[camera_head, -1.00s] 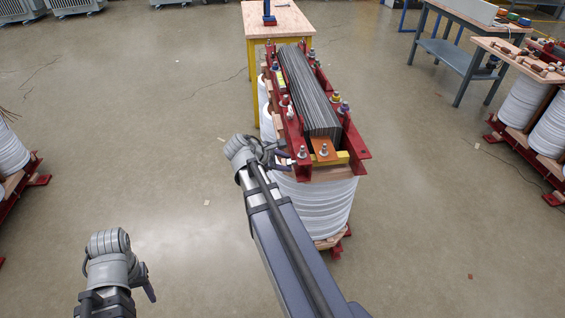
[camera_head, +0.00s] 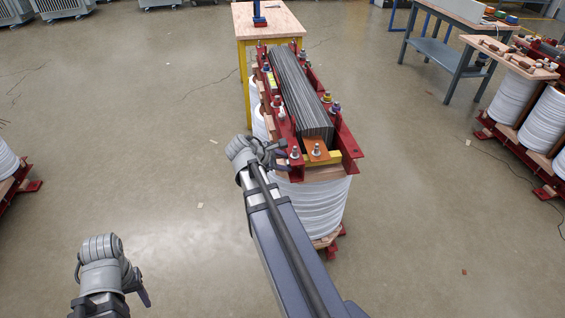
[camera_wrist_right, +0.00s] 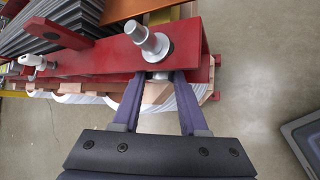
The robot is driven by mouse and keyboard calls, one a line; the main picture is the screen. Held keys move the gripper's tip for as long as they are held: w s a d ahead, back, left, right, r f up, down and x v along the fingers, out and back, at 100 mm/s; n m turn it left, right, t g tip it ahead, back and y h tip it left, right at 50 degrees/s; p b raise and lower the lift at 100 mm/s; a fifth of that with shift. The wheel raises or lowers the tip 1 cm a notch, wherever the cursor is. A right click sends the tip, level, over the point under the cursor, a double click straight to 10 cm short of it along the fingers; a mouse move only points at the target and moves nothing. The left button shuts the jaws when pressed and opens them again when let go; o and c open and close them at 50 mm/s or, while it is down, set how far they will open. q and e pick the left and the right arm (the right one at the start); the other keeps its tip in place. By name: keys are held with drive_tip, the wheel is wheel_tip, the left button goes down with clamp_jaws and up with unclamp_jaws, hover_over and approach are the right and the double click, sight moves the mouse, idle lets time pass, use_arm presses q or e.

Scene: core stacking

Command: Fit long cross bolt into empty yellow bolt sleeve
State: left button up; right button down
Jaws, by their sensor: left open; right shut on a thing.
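My right gripper (camera_head: 283,155) is beside the near left corner of the red-framed core (camera_head: 352,152). In the right wrist view its fingers (camera_wrist_right: 158,78) are shut on a small grey piece, seemingly the cross bolt (camera_wrist_right: 160,75), at the outer edge of the red beam (camera_wrist_right: 90,67). Most of that bolt is hidden. A grey upright bolt with nut and washer (camera_wrist_right: 150,42) stands on the beam just beyond the fingers. A yellow part (camera_head: 327,97) shows on the far-right beam; whether it is the empty sleeve I cannot tell. My left gripper (camera_head: 140,285) is open and empty, away from the core.
Grey laminations (camera_head: 300,95) fill the middle of the core, above white coils (camera_head: 315,205). Several upright bolts line both red beams. A wooden-topped table (camera_head: 268,20) stands behind. Benches (camera_head: 440,55) and more coils (camera_head: 512,98) are at right.

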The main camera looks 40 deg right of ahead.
drive_tip(key=shift+s+d, duration=0.2)
drive_tip(key=shift+d, duration=0.15)
drive_tip(key=shift+c, duration=1.8)
unclamp_jaws()
drive_tip(key=shift+r, duration=0.1)
drive_tip(key=shift+w, duration=0.1)
drive_tip(key=w+a, duration=0.8)
drive_tip(key=a, duration=0.6)
drive_tip(key=shift+w, duration=0.15)
